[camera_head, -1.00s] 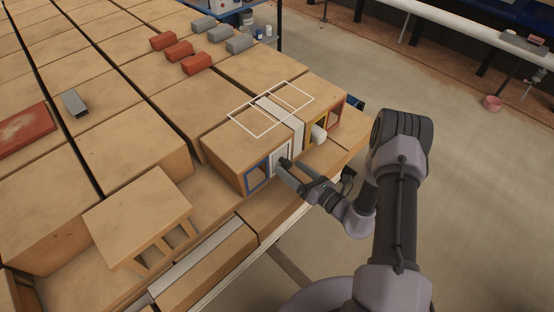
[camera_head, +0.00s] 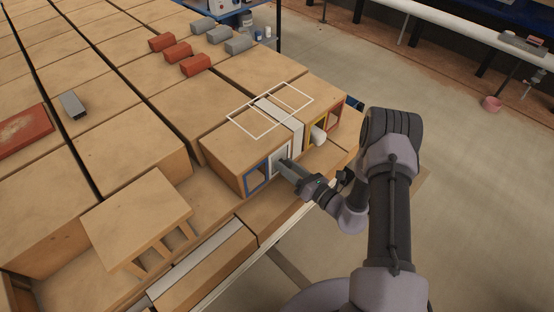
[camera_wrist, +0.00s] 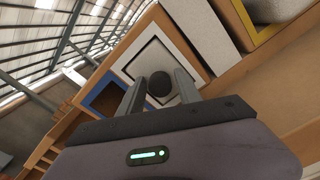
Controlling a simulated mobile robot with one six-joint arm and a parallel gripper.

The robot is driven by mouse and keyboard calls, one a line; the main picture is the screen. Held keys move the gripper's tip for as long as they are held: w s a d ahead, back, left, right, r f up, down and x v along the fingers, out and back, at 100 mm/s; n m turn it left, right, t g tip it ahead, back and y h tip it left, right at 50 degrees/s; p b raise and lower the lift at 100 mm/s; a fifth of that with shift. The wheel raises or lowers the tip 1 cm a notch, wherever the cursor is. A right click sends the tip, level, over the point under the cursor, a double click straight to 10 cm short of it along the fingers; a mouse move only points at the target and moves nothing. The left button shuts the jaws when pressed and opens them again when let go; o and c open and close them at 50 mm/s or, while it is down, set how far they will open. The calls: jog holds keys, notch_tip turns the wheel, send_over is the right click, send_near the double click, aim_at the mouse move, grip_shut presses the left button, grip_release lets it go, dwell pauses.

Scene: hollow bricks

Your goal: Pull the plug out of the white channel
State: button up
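The white channel (camera_head: 291,150) is a white-rimmed square opening in the front of the brick, just right of the blue-rimmed one. In the wrist view its white rim (camera_wrist: 166,34) surrounds a grey plug face. The plug (camera_wrist: 159,86) has a dark round knob at its middle. My gripper (camera_head: 284,164) reaches to this opening from the front right. In the wrist view the fingers of my gripper (camera_wrist: 160,78) are apart, one on each side of the knob. I cannot tell whether they touch it. In the head view my fingers hide most of the plug.
A blue-rimmed opening (camera_head: 256,178) is close on the left. A yellow-rimmed opening (camera_head: 310,140) with a white block (camera_head: 318,134) sticking out is on the right, then a red-rimmed one (camera_head: 335,116). A ledge runs below the openings. Open floor lies to the right.

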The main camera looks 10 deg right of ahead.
grip_shut()
jog(key=shift+v, duration=2.6)
jog(key=shift+v, duration=2.5)
